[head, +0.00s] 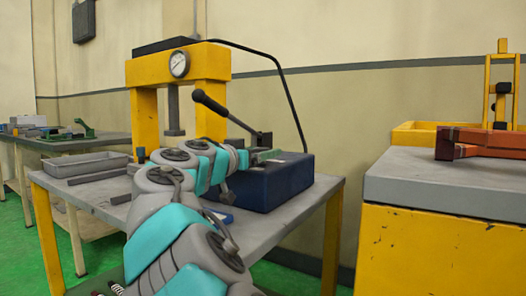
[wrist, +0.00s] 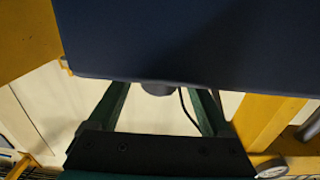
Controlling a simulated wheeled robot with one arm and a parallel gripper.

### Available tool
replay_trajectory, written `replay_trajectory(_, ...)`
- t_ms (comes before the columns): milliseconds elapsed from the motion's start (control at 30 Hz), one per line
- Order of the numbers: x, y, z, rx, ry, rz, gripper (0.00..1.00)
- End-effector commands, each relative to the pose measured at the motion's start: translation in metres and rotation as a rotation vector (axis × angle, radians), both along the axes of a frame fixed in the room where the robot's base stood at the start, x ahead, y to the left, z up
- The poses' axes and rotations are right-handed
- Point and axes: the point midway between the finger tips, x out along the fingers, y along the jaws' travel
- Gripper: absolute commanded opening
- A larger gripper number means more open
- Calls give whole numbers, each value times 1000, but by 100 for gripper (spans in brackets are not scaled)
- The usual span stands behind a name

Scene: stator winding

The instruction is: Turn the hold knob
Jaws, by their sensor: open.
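A dark blue box (head: 275,185) stands on the grey press table in the head view. It fills the top of the wrist view (wrist: 190,40). A dark rounded knob (wrist: 157,88) shows at the box's edge in the wrist view, and most of it is hidden behind the box. I take it for the hold knob; I cannot pick it out in the head view. My gripper (wrist: 162,95) is open, its two dark green fingers apart on either side of the knob in the picture. I see no contact. In the head view my gripper (head: 264,156) is at the box's top.
A black-handled lever (head: 213,107) rises above the box close to my arm. A yellow press (head: 145,72) with a gauge (head: 179,64) stands behind. A black hose (head: 290,95) arches down to the box. A grey tray (head: 87,165) lies left; a grey-topped yellow cabinet (head: 440,245) stands right.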

Motion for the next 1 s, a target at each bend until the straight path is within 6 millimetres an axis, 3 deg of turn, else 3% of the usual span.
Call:
replay_trajectory(400,6,-5,1,0,-1,-1,81)
replay_trajectory(1000,6,-5,1,0,-1,-1,13)
